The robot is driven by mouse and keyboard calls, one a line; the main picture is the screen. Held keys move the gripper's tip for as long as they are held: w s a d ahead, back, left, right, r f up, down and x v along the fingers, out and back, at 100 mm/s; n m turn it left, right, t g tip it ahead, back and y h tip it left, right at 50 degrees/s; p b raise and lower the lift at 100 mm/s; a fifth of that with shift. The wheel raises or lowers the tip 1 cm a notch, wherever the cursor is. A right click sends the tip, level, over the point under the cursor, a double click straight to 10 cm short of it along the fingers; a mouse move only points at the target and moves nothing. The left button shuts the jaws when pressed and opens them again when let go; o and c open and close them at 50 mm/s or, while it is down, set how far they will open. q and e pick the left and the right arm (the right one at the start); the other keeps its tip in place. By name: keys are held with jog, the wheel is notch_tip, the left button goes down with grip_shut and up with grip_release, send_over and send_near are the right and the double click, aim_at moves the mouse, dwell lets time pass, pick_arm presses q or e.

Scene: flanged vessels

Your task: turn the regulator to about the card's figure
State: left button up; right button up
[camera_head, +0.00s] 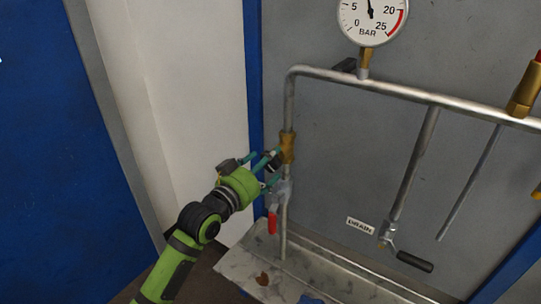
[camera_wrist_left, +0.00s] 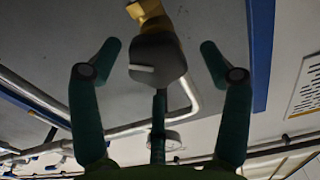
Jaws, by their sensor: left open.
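The regulator's brass body (camera_head: 287,148) sits on the left vertical pipe. In the left wrist view its dark rounded knob (camera_wrist_left: 158,66), with a white mark line, hangs below the brass body (camera_wrist_left: 146,10). My left gripper (camera_head: 271,166) is at the knob, partly hiding it in the head view. In the wrist view the open gripper (camera_wrist_left: 157,54) has a finger on each side of the knob, with visible gaps, and a third finger below. The pressure gauge (camera_head: 372,28) is cut off at the top; its needle points nearly straight up. I cannot identify the card's figure. My right gripper is out of view.
A red-handled valve (camera_head: 273,222) is just below my left gripper. A horizontal pipe (camera_head: 430,98) runs above, with a drain pipe and black-handled valve (camera_head: 414,262) at right. A metal tray (camera_head: 330,276) lies below. A lined white panel (camera_wrist_left: 306,86) is at the wrist view's right.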

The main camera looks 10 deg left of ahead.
pick_arm(q)
jog(key=shift+x, duration=1.05)
jog(key=c, duration=1.1)
jog(key=shift+r+m+p, duration=0.2)
jog(key=shift+m+p, duration=0.1)
jog(key=shift+m, duration=0.1)
jog(key=shift+r+m, duration=0.15)
jog(key=shift+m, duration=1.35)
jog(key=o, duration=1.1)
